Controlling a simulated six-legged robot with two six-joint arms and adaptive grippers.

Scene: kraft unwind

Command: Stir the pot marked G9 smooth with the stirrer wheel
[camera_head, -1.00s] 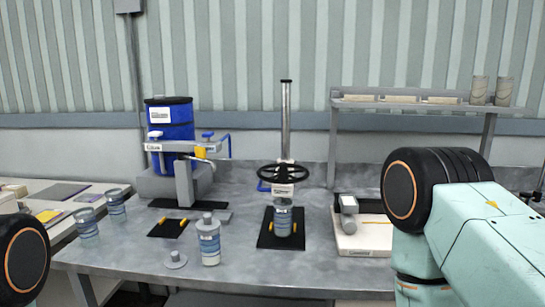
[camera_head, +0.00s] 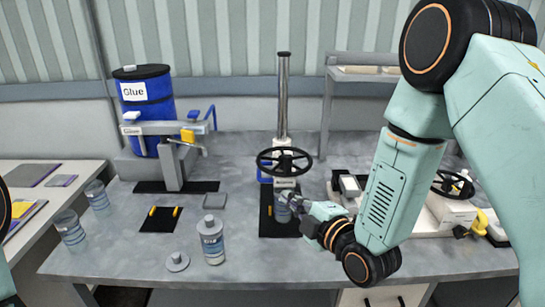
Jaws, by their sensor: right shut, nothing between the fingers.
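The black stirrer wheel (camera_head: 285,161) sits on a bright upright post above a black mat. A grey-blue pot (camera_head: 281,213) stands on that mat below the wheel, partly hidden by my right gripper; I cannot read its mark. My right gripper (camera_head: 287,199) is shut and empty, just below the wheel and in front of the pot's upper part. I cannot tell whether it touches the pot. My left gripper is out of view. Another labelled pot (camera_head: 211,240) with a lid and knob stands in front, left of the post.
A blue glue drum (camera_head: 146,100) with a dispenser stands at the back left. Two pots, one of them here (camera_head: 69,230), stand at the left edge. A loose lid (camera_head: 177,262) lies in front. A second wheel (camera_head: 453,184) is at right, behind my right arm.

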